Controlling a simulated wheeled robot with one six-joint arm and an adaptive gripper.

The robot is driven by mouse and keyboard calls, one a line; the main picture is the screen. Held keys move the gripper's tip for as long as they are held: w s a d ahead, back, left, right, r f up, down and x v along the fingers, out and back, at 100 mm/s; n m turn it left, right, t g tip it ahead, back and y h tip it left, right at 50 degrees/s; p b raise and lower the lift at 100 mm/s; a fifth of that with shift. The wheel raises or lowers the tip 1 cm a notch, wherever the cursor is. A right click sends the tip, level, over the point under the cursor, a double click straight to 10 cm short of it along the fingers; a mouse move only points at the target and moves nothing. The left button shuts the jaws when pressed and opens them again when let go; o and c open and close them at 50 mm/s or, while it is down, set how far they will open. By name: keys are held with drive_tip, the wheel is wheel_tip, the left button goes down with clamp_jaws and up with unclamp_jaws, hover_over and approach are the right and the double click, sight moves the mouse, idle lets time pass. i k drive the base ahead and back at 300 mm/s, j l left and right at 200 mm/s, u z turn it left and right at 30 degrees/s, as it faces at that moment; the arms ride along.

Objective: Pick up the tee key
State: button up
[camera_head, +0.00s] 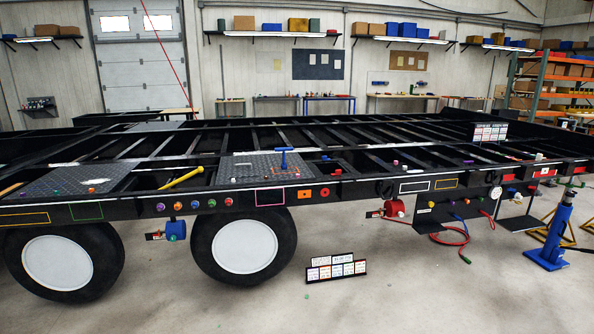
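A blue T-shaped tool (284,158), which looks like the tee key, stands upright on the dark checkered deck plate (233,171) of the black trailer frame. Its crossbar is at the top. A small blue piece lies a little to its right on the frame. My gripper is not in view, so I cannot tell whether it is open or shut.
A yellow bar (181,179) lies tilted on the frame left of the plate. A blue jack (557,232) stands at the right. A label stand (336,269) is on the floor in front. The concrete floor in front is mostly clear.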

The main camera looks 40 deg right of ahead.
sight(283, 165)
drive_tip(key=i+l+z, duration=0.2)
drive_tip(key=i+z, duration=0.2)
drive_tip(key=i, duration=0.65)
drive_tip(key=i+j+z, duration=0.15)
drive_tip(key=i+z, duration=0.25)
drive_tip(key=i, duration=0.65)
